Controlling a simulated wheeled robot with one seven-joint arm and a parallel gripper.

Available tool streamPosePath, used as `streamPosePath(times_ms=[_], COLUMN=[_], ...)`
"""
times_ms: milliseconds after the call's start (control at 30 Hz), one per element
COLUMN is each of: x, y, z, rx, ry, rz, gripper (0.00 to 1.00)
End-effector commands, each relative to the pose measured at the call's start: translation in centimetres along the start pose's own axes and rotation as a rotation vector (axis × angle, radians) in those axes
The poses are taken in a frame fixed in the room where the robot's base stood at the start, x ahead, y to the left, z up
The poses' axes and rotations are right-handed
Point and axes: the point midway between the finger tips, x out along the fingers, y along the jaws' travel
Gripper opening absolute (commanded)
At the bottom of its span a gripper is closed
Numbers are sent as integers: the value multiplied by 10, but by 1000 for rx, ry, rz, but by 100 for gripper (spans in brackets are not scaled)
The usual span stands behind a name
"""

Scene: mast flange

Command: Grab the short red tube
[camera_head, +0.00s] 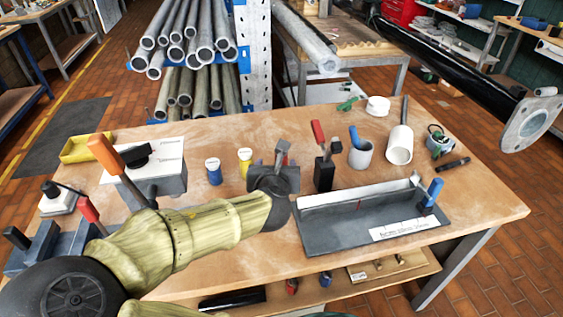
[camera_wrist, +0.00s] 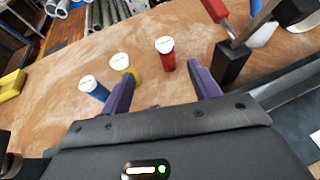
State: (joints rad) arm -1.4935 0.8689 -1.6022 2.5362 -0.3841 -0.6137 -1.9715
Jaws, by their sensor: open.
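The short red tube (camera_wrist: 167,62) stands upright with a white cap on the wooden bench in the wrist view. In the head view it cannot be made out; my gripper seems to cover it. My gripper (camera_wrist: 161,72) is open, with its two purple fingers apart and nothing held. The red tube stands just ahead of the gap between the fingertips, nearer the right finger. In the head view, my gripper (camera_head: 273,178) is low over the middle of the bench.
A yellow tube (camera_wrist: 123,66) and a blue tube (camera_wrist: 92,88) stand left of the red one. A black block (camera_head: 324,172) with a red-handled tool stands close on the right. A dark grey tray (camera_head: 345,240) lies at the right front.

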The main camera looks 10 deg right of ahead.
Motion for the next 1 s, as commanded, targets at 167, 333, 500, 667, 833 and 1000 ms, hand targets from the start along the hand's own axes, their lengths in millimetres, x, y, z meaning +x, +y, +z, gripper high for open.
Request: streamPosePath(times_ms=[167, 333, 500, 667, 833, 1000], x=[0, 4, 10, 16, 24, 54], y=[0, 1, 2, 1, -4, -7], z=[1, 6, 7, 6, 4, -1], rx=[2, 0, -1, 0, 4, 9], ry=[1, -2, -3, -1, 4, 2], rz=[-2, -4, -3, -4, -10, -13], gripper=[62, 62, 62, 62, 62, 62])
